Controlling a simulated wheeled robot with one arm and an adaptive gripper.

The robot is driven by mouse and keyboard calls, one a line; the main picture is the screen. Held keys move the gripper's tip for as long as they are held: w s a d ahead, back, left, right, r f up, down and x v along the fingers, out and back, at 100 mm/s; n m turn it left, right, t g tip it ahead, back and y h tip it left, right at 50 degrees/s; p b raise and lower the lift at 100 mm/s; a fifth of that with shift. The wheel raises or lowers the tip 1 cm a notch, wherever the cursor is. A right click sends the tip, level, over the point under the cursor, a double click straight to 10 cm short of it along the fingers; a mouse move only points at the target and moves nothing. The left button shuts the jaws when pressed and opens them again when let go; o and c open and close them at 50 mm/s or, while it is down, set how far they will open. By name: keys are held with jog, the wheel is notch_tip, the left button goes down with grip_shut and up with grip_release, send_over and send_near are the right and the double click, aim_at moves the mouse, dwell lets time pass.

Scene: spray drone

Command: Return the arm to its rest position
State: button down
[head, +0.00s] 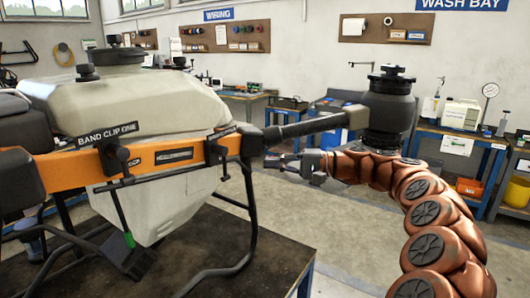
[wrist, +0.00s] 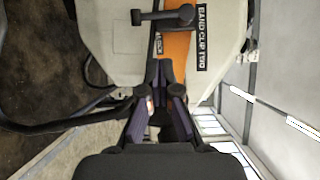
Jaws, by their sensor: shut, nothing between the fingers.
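My gripper (head: 280,160) reaches left from my copper-coloured arm in the head view, under the drone's dark boom (head: 300,129). Its fingers (wrist: 168,90) are shut with nothing between them, and point at the drone in the wrist view. The drone has a white tank (head: 130,95) with an orange band (head: 185,155), also in the wrist view as a white tank (wrist: 108,60) and orange band (wrist: 175,52). A dark clip (wrist: 163,16) sits by the label BAND CLIP TWO (wrist: 202,40). The gap between gripper and drone is hard to judge.
The drone stands on a dark table (head: 270,265). A black motor (head: 388,100) at the boom's end is just above my arm. Blue workbenches (head: 455,135) line the back right. Open grey floor (head: 340,240) lies between the table and my arm.

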jog(key=s+a+r+n+g+h+p, duration=0.1)
jog(key=s+a+n+g+h, duration=0.1)
jog(key=s+a, duration=0.35)
jog(key=s+a+r+n+g+h, duration=0.1)
jog(key=s+a+g, duration=0.1)
jog(key=s, duration=0.7)
jog(key=s+f+n+h+p, duration=0.1)
jog(key=s+f+h, duration=0.35)
jog(key=s, duration=0.65)
jog(key=s+d+f+m+h+p, duration=0.1)
jog(key=s+d+f+h, duration=0.4)
jog(key=s+d, duration=0.5)
jog(key=s+d+f+h+p, duration=0.1)
jog(key=s+d+f+h, duration=0.4)
jog(key=s+d+f, duration=0.4)
jog(key=shift+s+d+m, duration=0.4)
jog(key=shift+s+d, duration=0.3)
jog(key=shift+s, duration=0.4)
